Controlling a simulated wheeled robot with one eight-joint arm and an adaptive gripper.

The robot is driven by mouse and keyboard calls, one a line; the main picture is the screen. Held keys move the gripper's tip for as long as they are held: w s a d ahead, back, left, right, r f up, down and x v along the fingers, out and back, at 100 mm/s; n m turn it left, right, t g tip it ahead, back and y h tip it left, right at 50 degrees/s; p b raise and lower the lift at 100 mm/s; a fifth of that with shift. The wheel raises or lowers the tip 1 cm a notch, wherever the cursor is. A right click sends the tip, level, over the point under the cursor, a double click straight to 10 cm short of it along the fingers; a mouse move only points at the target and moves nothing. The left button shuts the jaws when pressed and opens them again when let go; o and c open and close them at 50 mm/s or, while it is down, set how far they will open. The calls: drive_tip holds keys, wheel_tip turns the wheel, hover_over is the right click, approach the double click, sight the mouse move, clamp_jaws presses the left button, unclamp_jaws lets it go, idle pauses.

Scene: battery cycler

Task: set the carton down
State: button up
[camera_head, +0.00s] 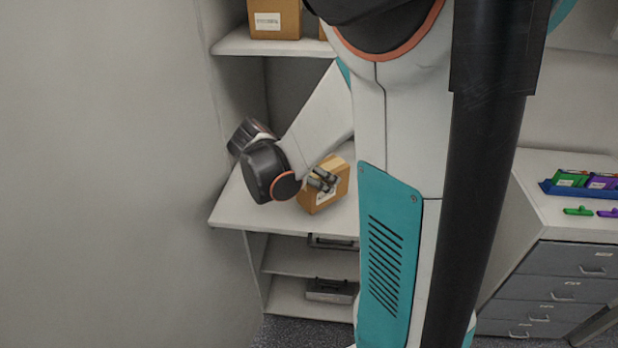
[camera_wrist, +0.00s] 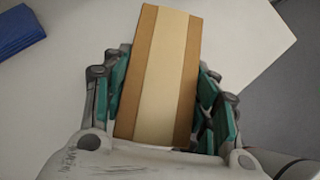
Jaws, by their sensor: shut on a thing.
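The carton (camera_head: 334,191) is a brown box with a pale tape strip. It is in my gripper (camera_head: 321,181), over or on a white shelf board (camera_head: 240,207) in the head view. In the wrist view the carton (camera_wrist: 158,70) stands between the two teal-padded fingers of my gripper (camera_wrist: 160,105), which close on its sides. It looks slightly tilted there. Whether its underside touches the board cannot be told.
Another carton (camera_head: 272,20) stands on the shelf above. Grey boxes (camera_head: 330,290) sit on the lower shelves. A drawer cabinet (camera_head: 560,270) with a blue tray (camera_head: 550,189) stands at the right. A blue object (camera_wrist: 18,30) lies at the wrist view's upper left.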

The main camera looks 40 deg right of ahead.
drive_tip(key=shift+f, duration=1.25)
drive_tip(key=shift+w+f+b, duration=0.1)
drive_tip(key=shift+f+b, duration=0.1)
drive_tip(key=shift+b, duration=0.15)
drive_tip(key=o, duration=1.2)
drive_tip(key=shift+r, duration=0.1)
drive_tip(key=shift+r+p, duration=0.2)
drive_tip(key=shift+p, duration=0.1)
drive_tip(key=v, duration=1)
drive_tip(key=s+a+r+m+t+y, duration=0.1)
drive_tip(key=s+a+m+t+y, duration=0.1)
drive_tip(key=a+m, duration=0.3)
drive_tip(key=s+a+r+m+t+y, duration=0.1)
drive_tip(key=s+a+m+t+y, duration=0.2)
drive_tip(key=a+m, duration=0.3)
drive_tip(key=s+a+r+m+t+y, duration=0.1)
drive_tip(key=s+a+m+t+y, duration=0.1)
drive_tip(key=a+m, duration=0.4)
drive_tip(key=shift+s+a+r+t+y+p, duration=0.15)
drive_tip(key=shift+s+a+t+y+p, duration=0.1)
drive_tip(key=shift+a+y, duration=0.25)
drive_tip(key=shift+s+a+r+t+y+p, duration=0.15)
drive_tip(key=shift+s+a+y, duration=0.15)
drive_tip(key=shift+a+y, duration=0.2)
